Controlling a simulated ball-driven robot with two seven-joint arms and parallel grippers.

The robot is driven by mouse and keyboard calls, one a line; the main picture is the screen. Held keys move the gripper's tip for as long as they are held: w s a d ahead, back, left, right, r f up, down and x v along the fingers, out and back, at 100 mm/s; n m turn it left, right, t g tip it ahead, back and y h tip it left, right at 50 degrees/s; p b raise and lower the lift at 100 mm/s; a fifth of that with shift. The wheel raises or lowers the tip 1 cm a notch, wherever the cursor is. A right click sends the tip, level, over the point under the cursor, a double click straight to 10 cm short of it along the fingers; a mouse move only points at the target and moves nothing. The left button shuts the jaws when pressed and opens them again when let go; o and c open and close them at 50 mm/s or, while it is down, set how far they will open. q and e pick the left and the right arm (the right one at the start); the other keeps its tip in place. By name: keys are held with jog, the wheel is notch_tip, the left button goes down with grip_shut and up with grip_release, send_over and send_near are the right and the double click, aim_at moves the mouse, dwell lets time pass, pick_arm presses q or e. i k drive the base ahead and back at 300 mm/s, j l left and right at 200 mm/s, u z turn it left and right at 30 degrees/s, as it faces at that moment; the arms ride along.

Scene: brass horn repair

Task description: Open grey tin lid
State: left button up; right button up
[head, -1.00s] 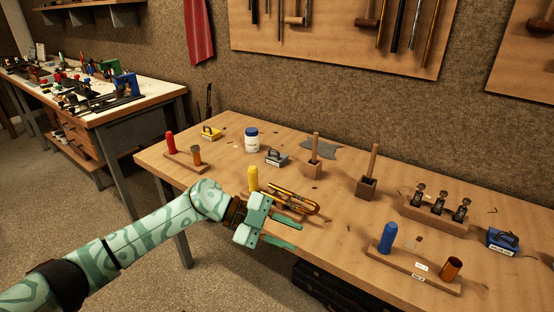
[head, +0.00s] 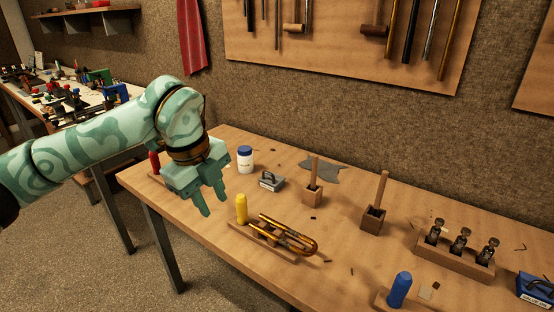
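The grey tin (head: 269,181) sits on the workbench near its back left, just right of a white jar with a blue lid. A dark loop-like handle stands on top, and its lid looks shut. My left gripper (head: 212,204) is raised above the left part of the bench, left of the grey tin and apart from it. Its two fingers point down, spread apart, with nothing between them. My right gripper is not in view.
The white jar (head: 245,159) stands between my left gripper and the grey tin. A yellow cylinder (head: 241,209) and a brass slide (head: 287,236) are nearer the front. Wooden blocks with upright sticks (head: 313,191) stand to the right. The red cylinder (head: 154,162) is partly hidden by my arm.

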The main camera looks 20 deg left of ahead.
aim_at(275, 179)
jog(key=i, duration=1.1)
